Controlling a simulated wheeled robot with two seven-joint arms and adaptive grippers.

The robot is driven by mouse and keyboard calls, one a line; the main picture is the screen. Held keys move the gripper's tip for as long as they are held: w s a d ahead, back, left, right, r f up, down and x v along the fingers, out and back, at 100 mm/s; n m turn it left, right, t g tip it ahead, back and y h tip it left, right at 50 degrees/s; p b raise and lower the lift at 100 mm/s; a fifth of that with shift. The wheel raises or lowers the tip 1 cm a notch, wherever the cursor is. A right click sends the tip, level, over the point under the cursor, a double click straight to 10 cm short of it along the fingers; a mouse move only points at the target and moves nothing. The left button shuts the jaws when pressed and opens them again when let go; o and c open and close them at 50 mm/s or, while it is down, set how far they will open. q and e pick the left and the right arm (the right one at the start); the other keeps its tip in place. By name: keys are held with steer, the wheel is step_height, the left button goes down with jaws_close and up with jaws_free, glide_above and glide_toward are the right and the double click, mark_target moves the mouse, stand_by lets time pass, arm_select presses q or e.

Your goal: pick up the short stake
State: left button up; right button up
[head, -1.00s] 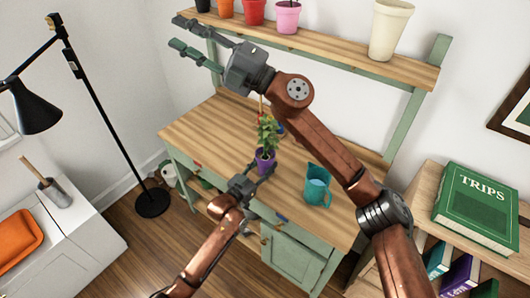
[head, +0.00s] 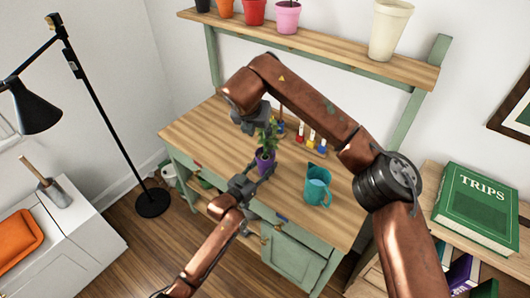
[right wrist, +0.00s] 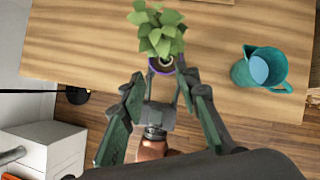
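I cannot pick out the short stake for certain in either view. Small upright pieces with red, yellow and blue parts (head: 311,138) stand at the back of the bench. A leafy plant stands in a purple pot (head: 264,162) near the bench front; it also shows in the right wrist view (right wrist: 160,66). My right gripper (head: 248,125) points down beside and behind the plant, its tips partly hidden. In the right wrist view its fingers (right wrist: 162,82) are apart with nothing held. My left gripper (head: 261,172) has its fingers either side of the pot; contact is unclear.
A teal watering can (head: 317,186) stands right of the pot on the wooden bench (head: 203,127). A shelf (head: 335,47) with several pots overhangs the back. A black lamp (head: 98,100) is at left. The bench's left part is clear.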

mark_target(265, 143)
steer(key=x, duration=1.2)
steer(key=shift+d, duration=0.2)
steer(key=shift+r, duration=0.1)
jaws_close()
